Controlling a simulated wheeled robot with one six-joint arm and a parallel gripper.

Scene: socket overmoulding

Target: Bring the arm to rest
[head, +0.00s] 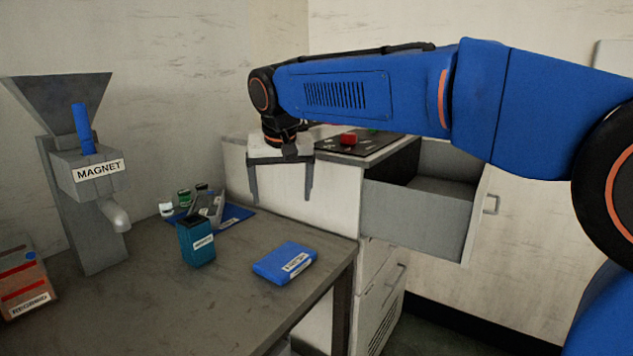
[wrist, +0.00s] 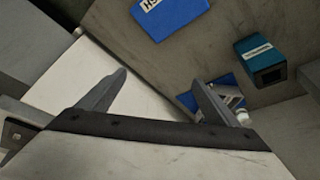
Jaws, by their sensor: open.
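My gripper (head: 280,192) hangs from the blue arm in the head view, over the far edge of the grey table, in front of the white cabinet. Its two grey fingers point down and stand wide apart, with nothing between them. In the wrist view my gripper (wrist: 158,90) is also open and empty. It is clear of the objects on the table.
The grey table (head: 150,310) bears a magnet hopper (head: 85,190), a teal container (head: 196,243), a blue flat box (head: 285,262), a blue mat (head: 238,213) with small parts, and a red-brown box (head: 22,285). A grey drawer (head: 415,220) stands open at right.

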